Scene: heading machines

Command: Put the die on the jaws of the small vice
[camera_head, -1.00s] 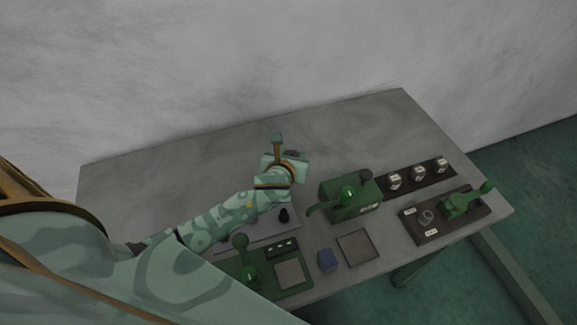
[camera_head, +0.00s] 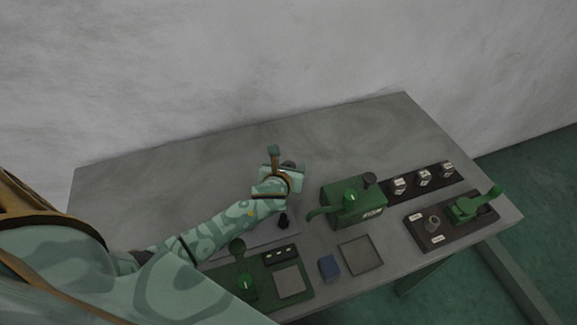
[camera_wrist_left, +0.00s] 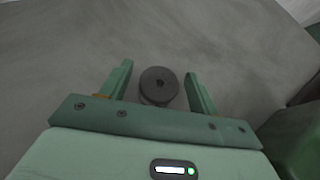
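In the head view my left gripper (camera_head: 284,165) is at the table's middle and largely hides this piece. A green clamp-like device with a lever (camera_head: 468,208) sits on a dark board at the right; a green machine with a handle (camera_head: 352,203) stands nearer the middle. I cannot tell which is the small vice. My right gripper is not in view.
Small labelled blocks (camera_head: 424,178) stand in a row on a dark strip. A grey cylinder (camera_head: 432,223) is on the right board. A blue block (camera_head: 329,267) and a square tray (camera_head: 360,256) lie in front. The table's back left (camera_head: 150,180) is clear.

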